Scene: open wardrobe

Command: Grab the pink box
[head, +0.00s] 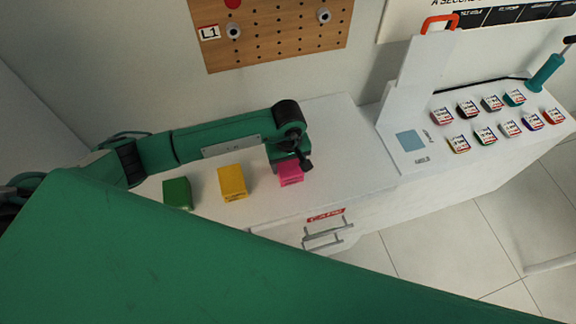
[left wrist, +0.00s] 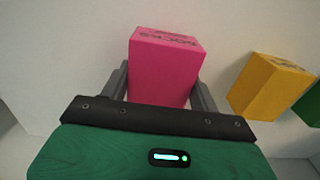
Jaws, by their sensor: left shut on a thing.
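The pink box (head: 291,175) stands on the white cabinet top, at the right end of a row of boxes. My left gripper (head: 291,163) reaches down over it from above in the head view and covers part of it. In the left wrist view, the pink box (left wrist: 166,66) sits between the two grey fingers of my left gripper (left wrist: 162,88), one on each side, shut on it. Dark lettering shows on the box's face. My right gripper is not in view.
A yellow box (head: 232,182) and a green box (head: 177,193) stand left of the pink box. The cabinet top (head: 350,150) is clear to the right, up to a white stand (head: 420,75) and several small labelled items (head: 485,135). A pegboard (head: 270,35) hangs behind.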

